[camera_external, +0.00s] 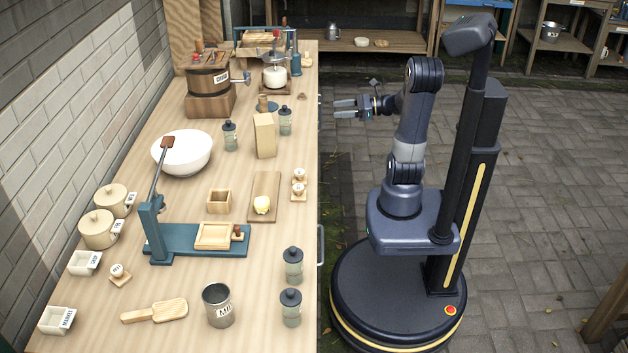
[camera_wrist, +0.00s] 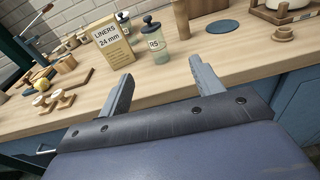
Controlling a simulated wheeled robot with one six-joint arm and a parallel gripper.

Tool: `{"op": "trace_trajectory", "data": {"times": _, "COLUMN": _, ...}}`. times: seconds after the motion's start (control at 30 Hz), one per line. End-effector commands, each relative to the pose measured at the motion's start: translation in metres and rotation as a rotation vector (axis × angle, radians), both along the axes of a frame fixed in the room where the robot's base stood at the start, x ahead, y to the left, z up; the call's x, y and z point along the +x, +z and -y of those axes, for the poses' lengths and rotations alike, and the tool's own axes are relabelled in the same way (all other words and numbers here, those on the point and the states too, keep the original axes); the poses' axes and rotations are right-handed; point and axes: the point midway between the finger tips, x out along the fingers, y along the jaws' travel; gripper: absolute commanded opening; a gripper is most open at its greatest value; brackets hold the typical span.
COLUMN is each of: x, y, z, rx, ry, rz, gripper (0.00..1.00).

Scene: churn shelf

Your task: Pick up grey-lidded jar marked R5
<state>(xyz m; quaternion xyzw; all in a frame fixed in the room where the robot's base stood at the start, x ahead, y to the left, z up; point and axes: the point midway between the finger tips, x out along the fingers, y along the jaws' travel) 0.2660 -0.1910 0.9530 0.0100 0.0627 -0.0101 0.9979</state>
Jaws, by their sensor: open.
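The jar marked R5 (camera_wrist: 155,46) is a grey-green jar with a dark grey knobbed lid. It stands upright on the wooden counter, just right of the liners box in the wrist view. In the external view I take it to be the jar (camera_external: 285,121) near the counter's edge beside the box; its label is too small to read there. My gripper (camera_external: 345,108) is open and empty, out past the counter edge and apart from the jar. In the wrist view my gripper's fingers (camera_wrist: 160,72) point toward the jar, which lies beyond and roughly between the tips.
The liners box (camera_wrist: 111,44) stands close to the jar. A similar jar (camera_external: 229,135) stands behind the box, and two more (camera_external: 293,265) (camera_external: 291,307) stand at the near right. A flat blue disc (camera_wrist: 222,27) lies right of R5. The counter front (camera_wrist: 170,96) is clear.

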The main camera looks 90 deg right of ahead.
Motion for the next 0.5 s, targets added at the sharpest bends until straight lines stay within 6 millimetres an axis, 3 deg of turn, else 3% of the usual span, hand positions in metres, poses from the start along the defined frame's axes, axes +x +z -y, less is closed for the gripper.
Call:
{"op": "trace_trajectory", "data": {"times": 0.03, "x": 0.013, "y": 0.014, "z": 0.004, "rx": 0.008, "ry": 0.036, "rz": -0.025, "gripper": 0.62}}
{"op": "trace_trajectory", "data": {"times": 0.13, "x": 0.039, "y": 0.015, "z": 0.012, "rx": 0.007, "ry": 0.088, "rz": -0.083, "gripper": 0.62}}
{"op": "trace_trajectory", "data": {"times": 0.3, "x": 0.083, "y": 0.009, "z": 0.014, "rx": -0.013, "ry": 0.174, "rz": -0.18, "gripper": 0.62}}
{"op": "trace_trajectory", "data": {"times": 0.5, "x": 0.113, "y": -0.004, "z": 0.009, "rx": -0.037, "ry": 0.232, "rz": -0.252, "gripper": 0.62}}
